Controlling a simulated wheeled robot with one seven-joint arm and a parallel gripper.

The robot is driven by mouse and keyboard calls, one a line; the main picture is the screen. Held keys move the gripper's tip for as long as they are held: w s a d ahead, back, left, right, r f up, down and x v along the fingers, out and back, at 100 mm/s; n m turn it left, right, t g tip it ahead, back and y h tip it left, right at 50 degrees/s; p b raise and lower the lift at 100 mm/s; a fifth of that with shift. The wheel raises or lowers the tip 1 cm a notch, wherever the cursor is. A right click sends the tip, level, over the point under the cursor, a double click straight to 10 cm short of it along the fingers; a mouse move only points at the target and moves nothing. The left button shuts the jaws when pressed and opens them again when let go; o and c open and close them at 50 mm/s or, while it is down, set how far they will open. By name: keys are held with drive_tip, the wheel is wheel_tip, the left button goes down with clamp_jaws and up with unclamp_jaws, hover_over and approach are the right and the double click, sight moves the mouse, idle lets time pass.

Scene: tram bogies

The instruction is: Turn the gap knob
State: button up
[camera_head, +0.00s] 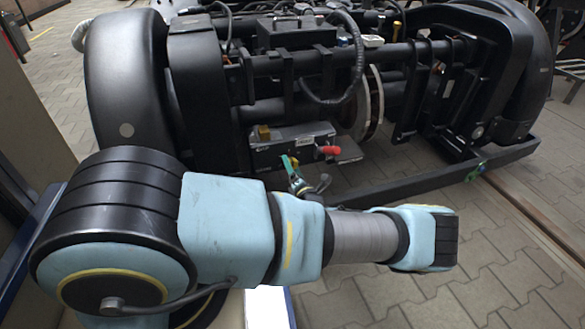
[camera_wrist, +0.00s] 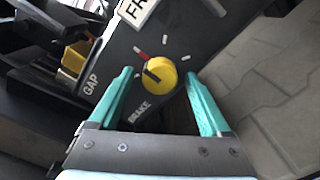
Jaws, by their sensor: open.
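The knob is a round yellow dial (camera_wrist: 159,72) with a dark pointer, on a dark panel (camera_wrist: 192,28) in the wrist view. White tick marks and one red mark surround it. The words GAP and BRAKE are printed on the panel to its left and below. My gripper (camera_wrist: 162,83) is open, with one teal finger to each side of the knob. Clear space shows between each finger and the knob. In the head view my gripper (camera_head: 292,166) is small, in front of the dark control box (camera_head: 291,150). The knob cannot be made out there.
A yellow block (camera_wrist: 75,58) sits left of the panel; it also shows on the box in the head view (camera_head: 263,132). A red part (camera_head: 331,150) sticks out at the box's right. The black bogie frame (camera_head: 195,90) surrounds the box. Paved floor (camera_head: 500,270) is open at right.

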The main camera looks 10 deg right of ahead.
drive_tip(key=s, duration=0.3)
drive_tip(key=s+d+p, duration=0.1)
drive_tip(key=s, duration=0.3)
drive_tip(key=s+p, duration=0.1)
drive_tip(key=s, duration=0.2)
drive_tip(key=shift+s+d, duration=0.2)
drive_tip(key=shift+s, duration=0.2)
drive_tip(key=shift+a, duration=0.1)
